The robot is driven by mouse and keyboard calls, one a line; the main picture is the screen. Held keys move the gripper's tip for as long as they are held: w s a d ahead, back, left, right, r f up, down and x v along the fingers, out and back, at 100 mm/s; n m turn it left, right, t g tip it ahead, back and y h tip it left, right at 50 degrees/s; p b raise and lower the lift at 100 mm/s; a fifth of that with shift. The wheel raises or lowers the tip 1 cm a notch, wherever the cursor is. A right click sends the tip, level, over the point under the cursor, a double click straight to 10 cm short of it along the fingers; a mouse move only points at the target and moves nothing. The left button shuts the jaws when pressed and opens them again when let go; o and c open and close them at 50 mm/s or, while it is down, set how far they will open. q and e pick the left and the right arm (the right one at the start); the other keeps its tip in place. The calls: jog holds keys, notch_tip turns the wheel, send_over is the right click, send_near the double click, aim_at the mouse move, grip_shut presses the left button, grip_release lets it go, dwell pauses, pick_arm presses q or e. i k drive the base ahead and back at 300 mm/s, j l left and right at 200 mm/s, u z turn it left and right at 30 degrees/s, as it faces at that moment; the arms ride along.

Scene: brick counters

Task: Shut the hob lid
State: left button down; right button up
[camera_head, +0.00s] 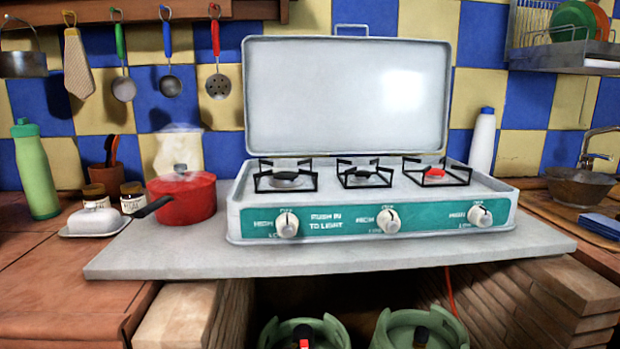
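The hob (370,219) stands on a grey stone slab, with three knobs on its teal front panel. Its lid (345,95) is open and stands upright along the hob's back edge, with a thin handle (350,29) on its top edge. Three burners with black wire grates sit on the hob's top; the right burner (434,172) has a red centre, the left (285,176) and middle ones are dark. Nothing stands on the grates. Neither of my grippers is in view.
A steaming red pot (187,203) stands close left of the hob, its dark handle pointing left. A white bottle (482,141) stands behind the hob's right end. Utensils hang upper left; a dish rack (565,57) hangs upper right. The slab's front strip (330,255) is clear.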

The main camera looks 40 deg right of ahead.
aim_at(304, 94)
jog(key=z, duration=1.3)
